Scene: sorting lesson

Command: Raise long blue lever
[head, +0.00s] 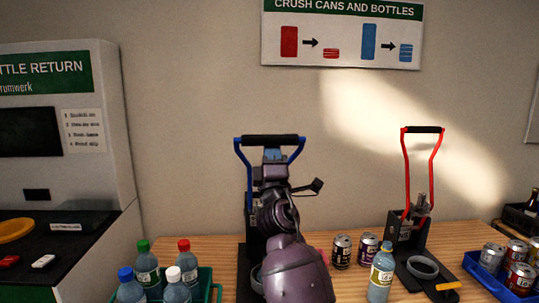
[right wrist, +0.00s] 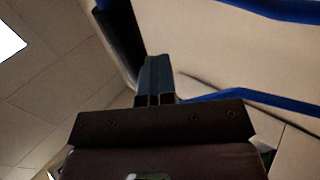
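The long blue lever (head: 240,165) belongs to the black crusher in the middle of the table. It stands up, with its black handle bar (head: 270,140) level across the top. My right gripper (head: 272,155) is just under the middle of this bar; my arm hides much of the crusher. In the right wrist view, the gripper's fingers (right wrist: 156,80) are close together with nothing visible between them. They overlap the black bar (right wrist: 122,38) in that view; whether they touch it is unclear. A blue lever arm (right wrist: 260,101) runs off to the right. My left gripper is out of view.
A second crusher with a red lever (head: 407,165) stands to the right. Cans (head: 342,252) and a bottle (head: 381,275) stand between them. A green crate (head: 215,285) of bottles is front left, a blue crate (head: 490,283) of cans right. A bottle-return machine (head: 100,110) is at left.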

